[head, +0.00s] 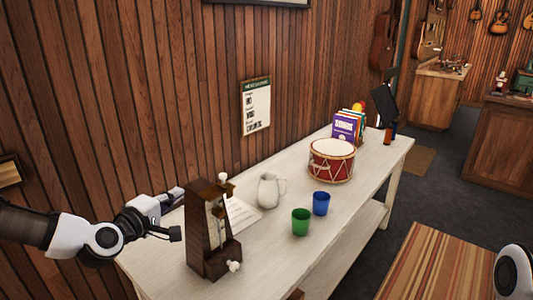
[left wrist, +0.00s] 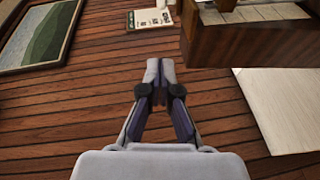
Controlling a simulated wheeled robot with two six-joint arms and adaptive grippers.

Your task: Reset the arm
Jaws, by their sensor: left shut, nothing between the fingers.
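My left arm comes in from the left in the head view. Its gripper (head: 172,216) is beside the dark wooden metronome (head: 207,232) at the near end of the white table (head: 265,235). In the left wrist view the left gripper (left wrist: 153,68) is shut and empty, with the plank wall behind its fingertips. The metronome's dark body (left wrist: 245,45) shows there at the upper right; I cannot tell if the gripper touches it. A white rounded part of my right arm (head: 515,272) shows at the lower right of the head view, but its gripper does not.
On the table are a white pitcher (head: 268,190), a green cup (head: 300,222), a blue cup (head: 321,204), a red drum (head: 331,160) and books (head: 345,127). A paper sheet (head: 241,214) lies behind the metronome. A striped bench (head: 440,265) stands right of the table.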

